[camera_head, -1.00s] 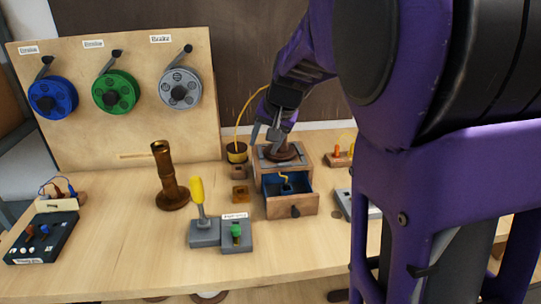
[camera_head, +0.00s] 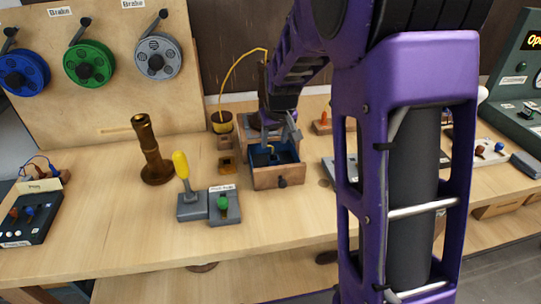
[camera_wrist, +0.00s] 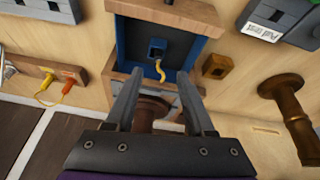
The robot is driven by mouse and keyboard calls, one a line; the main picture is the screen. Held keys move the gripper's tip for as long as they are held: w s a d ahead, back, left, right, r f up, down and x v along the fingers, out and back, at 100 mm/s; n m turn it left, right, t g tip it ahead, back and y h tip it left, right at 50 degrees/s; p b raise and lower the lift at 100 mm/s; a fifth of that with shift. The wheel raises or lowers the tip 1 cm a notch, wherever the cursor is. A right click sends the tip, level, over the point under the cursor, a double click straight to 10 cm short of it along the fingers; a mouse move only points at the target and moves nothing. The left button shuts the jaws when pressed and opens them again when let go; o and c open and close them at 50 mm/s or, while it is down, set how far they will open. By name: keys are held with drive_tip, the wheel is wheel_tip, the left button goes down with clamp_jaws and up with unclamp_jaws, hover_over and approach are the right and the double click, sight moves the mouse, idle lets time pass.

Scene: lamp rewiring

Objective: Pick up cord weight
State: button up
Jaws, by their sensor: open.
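A small dark blue block with a yellow hooked piece, which looks like the cord weight, sits inside the open blue-lined drawer (camera_head: 277,180) of a wooden box. In the wrist view the block (camera_wrist: 157,48) and its yellow piece lie just beyond my fingertips, roughly centred between them. My gripper (camera_wrist: 160,74) is open with nothing between its fingers. In the head view my gripper (camera_head: 290,128) is above the drawer's back part, pointing down, and my arm partly hides the box.
A brass post (camera_head: 152,150), a yellow-handled lever (camera_head: 183,172) and a grey switch box (camera_head: 224,206) stand left of the drawer. A yellow cord rises from a small pot (camera_head: 222,122) behind. The table in front of the drawer is clear.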

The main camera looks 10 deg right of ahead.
sight(273, 153)
drive_tip(key=shift+x, duration=3.6)
drive_tip(key=shift+d, duration=0.15)
drive_tip(key=shift+c, duration=0.3)
clamp_jaws()
